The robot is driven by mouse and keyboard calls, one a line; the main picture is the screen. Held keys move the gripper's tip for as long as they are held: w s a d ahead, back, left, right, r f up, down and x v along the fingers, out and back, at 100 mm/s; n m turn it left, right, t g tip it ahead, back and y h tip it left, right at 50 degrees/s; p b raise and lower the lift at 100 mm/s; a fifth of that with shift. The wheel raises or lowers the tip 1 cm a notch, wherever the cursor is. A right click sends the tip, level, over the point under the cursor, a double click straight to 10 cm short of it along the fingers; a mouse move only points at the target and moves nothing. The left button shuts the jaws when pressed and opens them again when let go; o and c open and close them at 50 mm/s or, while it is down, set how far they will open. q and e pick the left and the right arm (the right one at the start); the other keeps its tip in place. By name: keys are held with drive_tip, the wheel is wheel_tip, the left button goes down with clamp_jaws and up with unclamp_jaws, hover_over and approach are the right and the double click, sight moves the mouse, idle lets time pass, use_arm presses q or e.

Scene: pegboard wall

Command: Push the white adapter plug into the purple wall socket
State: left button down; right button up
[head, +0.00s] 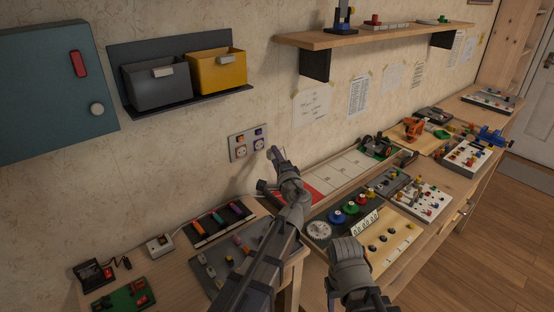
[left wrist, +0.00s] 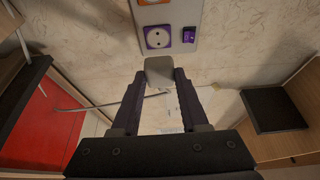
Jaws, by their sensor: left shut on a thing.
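The purple socket (head: 258,144) is on a grey wall plate, right of an orange socket. In the left wrist view the purple socket (left wrist: 157,37) has a round face with two holes and looks empty. My left gripper (head: 274,154) is in front of the plate, low and right of the socket. It is shut on the adapter plug (left wrist: 159,70), which looks pale grey in shadow. The plug is just below the socket in the wrist view; a gap shows between them. Its pins are hidden.
A purple switch (left wrist: 189,35) sits beside the socket. Below the plate is a workbench with a red-and-white tray (head: 325,182) and several boards. A shelf (head: 375,36) and grey and yellow bins (head: 216,70) are on the wall above. The wall around the plate is clear.

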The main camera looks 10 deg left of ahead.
sight(267, 153)
use_arm(q)
drive_tip(key=shift+w+a, duration=0.8)
drive_tip(key=shift+a, duration=0.2)
drive_tip(key=shift+w+a, duration=0.75)
drive_tip(key=shift+a, duration=0.2)
drive_tip(key=shift+w+a, duration=0.3)
drive_tip(key=shift+a, duration=0.15)
idle(0.9)
drive_tip(key=shift+c, duration=1.7)
unclamp_jaws()
drive_tip(key=shift+s, duration=0.1)
drive_tip(key=v, duration=0.7)
drive_tip(key=shift+s+d, duration=0.25)
